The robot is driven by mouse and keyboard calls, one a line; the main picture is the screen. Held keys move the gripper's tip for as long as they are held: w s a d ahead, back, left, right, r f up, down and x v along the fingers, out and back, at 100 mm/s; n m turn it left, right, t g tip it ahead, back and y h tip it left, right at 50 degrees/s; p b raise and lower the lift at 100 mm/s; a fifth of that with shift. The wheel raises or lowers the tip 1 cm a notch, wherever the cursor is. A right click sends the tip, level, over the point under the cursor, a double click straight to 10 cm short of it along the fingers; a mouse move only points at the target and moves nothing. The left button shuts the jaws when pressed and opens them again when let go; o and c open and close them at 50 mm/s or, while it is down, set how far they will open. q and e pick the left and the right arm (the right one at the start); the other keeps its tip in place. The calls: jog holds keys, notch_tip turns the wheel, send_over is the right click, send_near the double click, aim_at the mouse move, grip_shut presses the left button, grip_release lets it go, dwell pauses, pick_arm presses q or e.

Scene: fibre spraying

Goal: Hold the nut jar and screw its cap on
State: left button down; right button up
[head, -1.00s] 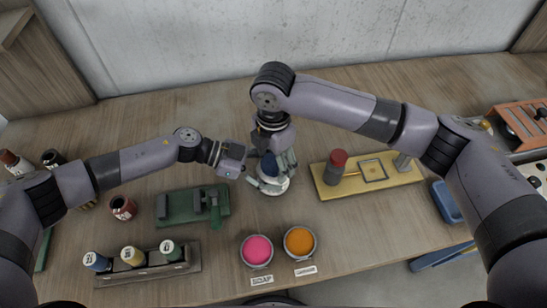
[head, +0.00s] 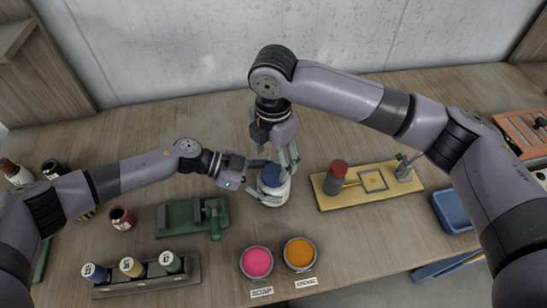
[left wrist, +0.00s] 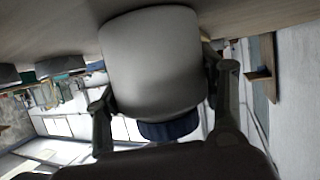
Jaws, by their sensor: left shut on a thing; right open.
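The nut jar (head: 273,196) is a pale, rounded jar standing on the table in the middle of the head view. Its dark blue cap (head: 271,176) sits at its top; whether it is threaded cannot be told. My left gripper (head: 256,182) is shut on the jar from the left; the left wrist view shows the pale jar (left wrist: 155,65) between its two fingers, with the blue cap (left wrist: 168,130) at its end. My right gripper (head: 287,157) points down just above the cap and to its right, with its fingers open and apart from the cap.
A green clamp fixture (head: 190,216) is left of the jar. A yellow board (head: 335,203) with a red-topped cylinder is on the right. Pink (head: 257,262) and orange (head: 299,252) cups stand in front. A rack (head: 150,278) of bottles is front left.

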aim_at(274, 173)
notch_tip(274, 173, up, 3)
jog(key=shift+f+n, duration=0.15)
jog(key=shift+n, duration=1.05)
jog(key=shift+f, duration=4.05)
jog(key=shift+c, duration=0.5)
jog(key=c, duration=1.1)
jog(key=m, duration=0.3)
